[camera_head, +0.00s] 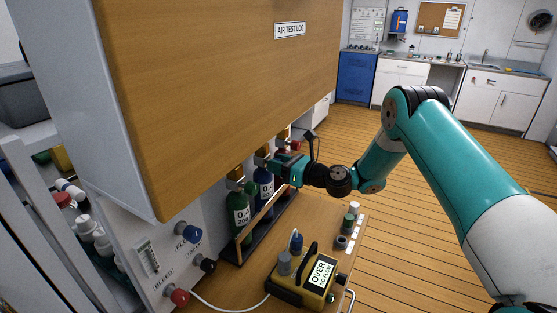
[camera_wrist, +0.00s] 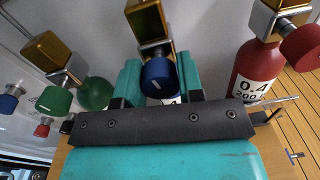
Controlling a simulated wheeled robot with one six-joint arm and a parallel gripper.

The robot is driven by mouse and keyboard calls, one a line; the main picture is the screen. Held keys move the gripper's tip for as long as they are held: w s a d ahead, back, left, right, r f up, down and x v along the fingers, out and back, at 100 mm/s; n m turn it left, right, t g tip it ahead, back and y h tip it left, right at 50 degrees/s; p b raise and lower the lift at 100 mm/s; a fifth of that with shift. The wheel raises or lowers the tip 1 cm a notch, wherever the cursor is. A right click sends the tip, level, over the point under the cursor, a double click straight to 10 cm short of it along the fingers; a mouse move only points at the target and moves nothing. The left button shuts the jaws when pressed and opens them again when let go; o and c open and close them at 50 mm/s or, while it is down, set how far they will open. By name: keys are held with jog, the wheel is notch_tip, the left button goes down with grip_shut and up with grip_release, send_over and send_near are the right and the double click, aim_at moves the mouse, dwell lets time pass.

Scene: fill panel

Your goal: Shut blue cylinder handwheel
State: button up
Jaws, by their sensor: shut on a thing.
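The blue cylinder (camera_head: 264,187) stands in a rack between a green and a red cylinder. Its blue handwheel (camera_wrist: 158,76) sits below a brass valve block (camera_wrist: 150,22) in the wrist view. My gripper (camera_wrist: 160,82) has one teal finger on each side of the handwheel and is shut on it. In the head view my gripper (camera_head: 279,162) reaches in from the right at the blue cylinder's valve, and hides the handwheel there. Most of the blue cylinder's body is hidden in the wrist view.
The green cylinder (camera_head: 240,215) with its green handwheel (camera_wrist: 54,100) is close on the left. The red cylinder (camera_wrist: 256,70) with its red handwheel (camera_wrist: 303,46) is on the right. A wooden panel (camera_head: 220,80) hangs above. A yellow device (camera_head: 300,288) sits on the bench in front.

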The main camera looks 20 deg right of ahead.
jog(key=shift+m+p, duration=0.3)
jog(key=shift+m, duration=0.7)
jog(key=o, duration=0.9)
jog(key=shift+f, duration=0.1)
jog(key=b+v, duration=1.7)
jog(key=b, duration=0.3)
jog(key=shift+s+d, duration=0.15)
